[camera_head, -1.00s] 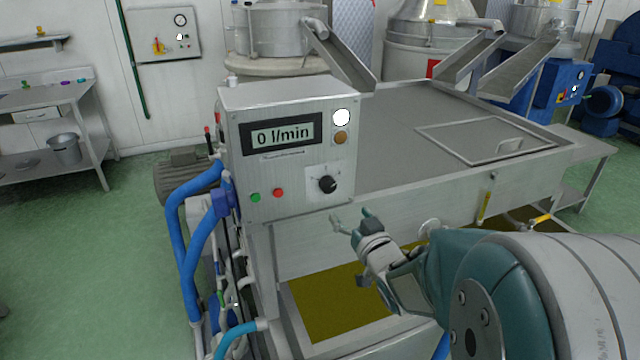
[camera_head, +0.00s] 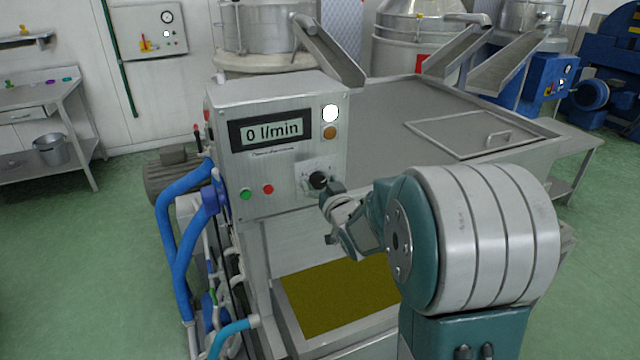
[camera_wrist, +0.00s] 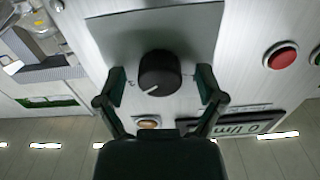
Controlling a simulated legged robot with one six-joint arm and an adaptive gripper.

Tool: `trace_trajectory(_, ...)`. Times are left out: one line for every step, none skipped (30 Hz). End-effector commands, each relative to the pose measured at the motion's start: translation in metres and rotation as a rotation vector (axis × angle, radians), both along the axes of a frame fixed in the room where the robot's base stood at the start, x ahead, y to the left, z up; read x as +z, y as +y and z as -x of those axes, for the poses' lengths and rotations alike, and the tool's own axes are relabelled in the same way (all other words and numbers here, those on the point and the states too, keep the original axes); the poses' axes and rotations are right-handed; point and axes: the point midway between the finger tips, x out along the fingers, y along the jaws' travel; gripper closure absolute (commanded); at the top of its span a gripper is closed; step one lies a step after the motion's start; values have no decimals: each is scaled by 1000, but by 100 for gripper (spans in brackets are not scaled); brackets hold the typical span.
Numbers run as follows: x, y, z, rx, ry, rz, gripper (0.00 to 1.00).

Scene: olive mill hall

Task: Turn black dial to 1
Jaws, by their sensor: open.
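The black dial (camera_head: 318,180) sits on a light plate on the front of the steel control box (camera_head: 232,172). In the wrist view the dial (camera_wrist: 160,74) shows a white pointer line toward the picture's lower left. My gripper (camera_head: 322,190) is at the dial, partly covering it in the head view. In the wrist view my gripper (camera_wrist: 162,88) is open, with one finger on each side of the dial and a gap on both sides. The display (camera_head: 270,130) reads 0 l/min. The scale marks are too small to read.
A green button (camera_head: 246,194) and a red button (camera_head: 268,189) are left of the dial. An amber button (camera_head: 330,132) and a white lamp (camera_head: 330,113) are above it. Blue hoses (camera_head: 168,230) run down the box's left side. The steel tank (camera_head: 385,115) extends behind.

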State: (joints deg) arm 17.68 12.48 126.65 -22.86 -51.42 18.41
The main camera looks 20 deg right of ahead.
Motion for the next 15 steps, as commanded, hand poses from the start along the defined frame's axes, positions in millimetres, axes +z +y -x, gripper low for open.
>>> trace_trajectory(0,0,0,0,0,0,13)
trace_trajectory(0,0,0,0,0,0,13)
trace_trajectory(0,0,0,0,0,0,21)
trace_trajectory(0,0,0,0,0,0,35)
trace_trajectory(0,0,0,0,0,0,48)
trace_trajectory(0,0,0,0,0,0,66)
trace_trajectory(0,0,0,0,0,0,79)
trace_trajectory(0,0,0,0,0,0,93)
trace_trajectory(0,0,0,0,0,0,95)
trace_trajectory(0,0,0,0,0,0,95)
trace_trajectory(0,0,0,0,0,0,95)
trace_trajectory(0,0,0,0,-1,1,95)
trace_trajectory(0,0,0,0,-1,1,95)
trace_trajectory(0,0,0,0,-1,1,95)
trace_trajectory(0,0,0,1,-1,3,95)
